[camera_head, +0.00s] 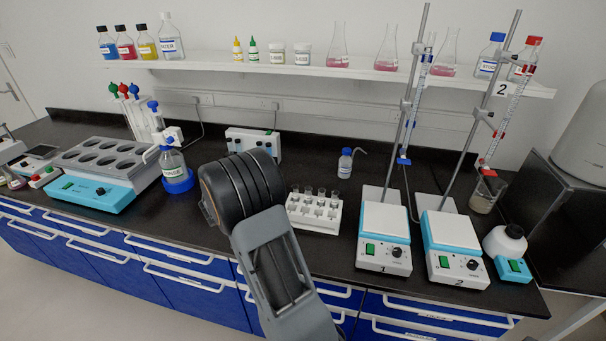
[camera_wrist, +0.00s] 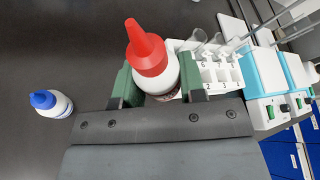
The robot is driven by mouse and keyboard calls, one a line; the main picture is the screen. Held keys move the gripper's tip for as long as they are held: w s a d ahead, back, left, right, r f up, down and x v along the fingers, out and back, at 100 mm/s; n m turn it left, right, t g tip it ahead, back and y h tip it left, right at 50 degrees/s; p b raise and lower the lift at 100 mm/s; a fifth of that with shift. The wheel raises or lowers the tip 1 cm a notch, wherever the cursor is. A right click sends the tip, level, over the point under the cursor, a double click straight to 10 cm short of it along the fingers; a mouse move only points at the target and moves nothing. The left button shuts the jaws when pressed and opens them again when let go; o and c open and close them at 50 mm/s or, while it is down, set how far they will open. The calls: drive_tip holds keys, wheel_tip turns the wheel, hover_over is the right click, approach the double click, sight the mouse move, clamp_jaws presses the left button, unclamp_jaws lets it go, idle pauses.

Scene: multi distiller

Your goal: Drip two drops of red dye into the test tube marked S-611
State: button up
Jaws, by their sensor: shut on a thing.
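My gripper (camera_wrist: 160,86) is shut on a white dropper bottle with a red cone-shaped cap (camera_wrist: 147,50). The bottle's label is mostly hidden by the jaws. In the head view my arm hides the gripper and the bottle. A white test tube rack (camera_head: 316,214) with several clear tubes (camera_head: 308,191) stands on the bench, right of my arm. In the wrist view the rack (camera_wrist: 232,73) is just right of and behind the held bottle, with tubes (camera_wrist: 217,40) in it. The tube marks are too small to read, so I cannot tell which is S-611.
A white bottle with a blue cap (camera_wrist: 50,102) stands left of the gripper in the wrist view. Two stirrers (camera_head: 384,238) (camera_head: 453,246) with burette stands are right of the rack. A heating block (camera_head: 100,170) is at left.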

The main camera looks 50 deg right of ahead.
drive_tip(key=s+d+g, duration=0.1)
drive_tip(key=d, duration=0.1)
drive_tip(key=s+d+r+m+g+p, duration=0.1)
drive_tip(key=s+d+g, duration=0.1)
drive_tip(key=s+d+m+g+p, duration=0.1)
drive_tip(key=d+g, duration=0.1)
drive_tip(key=shift+s+d+r, duration=0.15)
drive_tip(key=shift+s+r, duration=0.05)
drive_tip(key=shift+s, duration=0.15)
drive_tip(key=s+d+g, duration=0.1)
drive_tip(key=s+g, duration=0.1)
drive_tip(key=s+d+g+p, duration=0.1)
drive_tip(key=s+g, duration=0.1)
drive_tip(key=s+d+f+g+p, duration=0.1)
drive_tip(key=s+g, duration=0.1)
drive_tip(key=shift+d+f+y, duration=0.1)
drive_tip(key=shift+d+y, duration=0.2)
drive_tip(key=shift+d, duration=0.1)
drive_tip(key=n, duration=0.1)
drive_tip(key=f+n+g, duration=0.1)
drive_tip(key=shift+s+a+f+n+h, duration=0.1)
drive_tip(key=shift+s+n+h, duration=0.2)
drive_tip(key=shift+n+h, duration=0.1)
drive_tip(key=shift+r+n+g+p, duration=0.3)
drive_tip(key=shift+n+p, duration=0.1)
drive_tip(key=shift+p, duration=0.2)
drive_tip(key=shift+a+f+n+h+p, duration=0.15)
drive_tip(key=shift+n+h+p, duration=0.25)
drive_tip(key=shift+n+p, duration=0.4)
